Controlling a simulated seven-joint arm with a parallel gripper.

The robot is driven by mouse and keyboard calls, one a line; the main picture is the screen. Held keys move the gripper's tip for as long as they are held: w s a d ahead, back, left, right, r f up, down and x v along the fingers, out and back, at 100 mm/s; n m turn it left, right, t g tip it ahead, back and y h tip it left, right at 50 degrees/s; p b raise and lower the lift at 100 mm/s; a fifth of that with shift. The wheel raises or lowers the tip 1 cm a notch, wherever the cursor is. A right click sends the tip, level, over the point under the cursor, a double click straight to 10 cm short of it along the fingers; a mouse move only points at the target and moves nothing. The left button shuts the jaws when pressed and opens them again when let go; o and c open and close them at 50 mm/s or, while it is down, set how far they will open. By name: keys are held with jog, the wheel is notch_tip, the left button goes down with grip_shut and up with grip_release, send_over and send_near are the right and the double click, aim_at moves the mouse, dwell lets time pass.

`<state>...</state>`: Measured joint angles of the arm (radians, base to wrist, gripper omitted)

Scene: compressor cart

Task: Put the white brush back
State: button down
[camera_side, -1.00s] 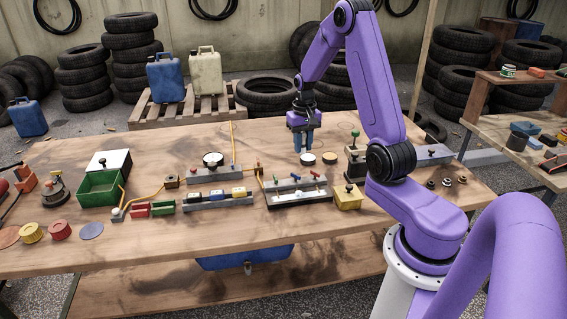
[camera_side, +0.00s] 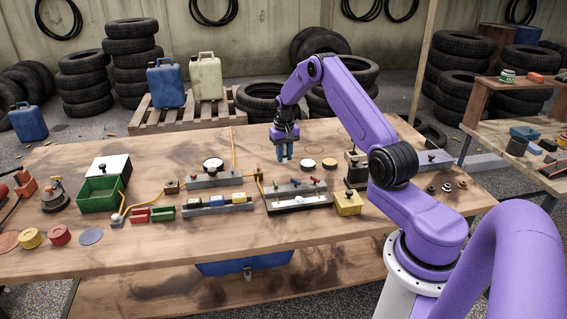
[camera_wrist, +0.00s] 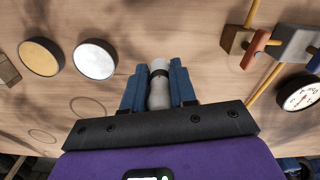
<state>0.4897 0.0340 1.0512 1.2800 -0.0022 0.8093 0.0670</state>
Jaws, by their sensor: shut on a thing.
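My gripper (camera_side: 285,155) is above the back middle of the wooden table (camera_side: 150,235), left of two round discs. In the wrist view my gripper (camera_wrist: 158,72) has its blue fingers closed on the sides of a pale grey-white cylinder with a dark band, seemingly the white brush (camera_wrist: 158,92). Its lower end is hidden, and the brush cannot be made out in the side view. A white-topped disc (camera_wrist: 95,59) and a tan-topped disc (camera_wrist: 41,57) lie on the table. A thin ring outline (camera_wrist: 88,107) shows on the wood beside them.
A round gauge (camera_side: 213,164) on a grey block stands left of my gripper, with a yellow pipe (camera_side: 232,145) rising behind it. In front are a grey rack with small levers (camera_side: 298,195) and a yellow box (camera_side: 348,203). Bare wood lies around the discs.

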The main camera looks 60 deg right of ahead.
aim_at(284, 162)
jog(key=shift+w+d+f, duration=0.2)
jog(key=shift+w+f, duration=0.1)
jog(key=shift+f, duration=1.6)
jog(key=shift+f, duration=0.15)
jog(key=c, duration=0.9)
grip_release()
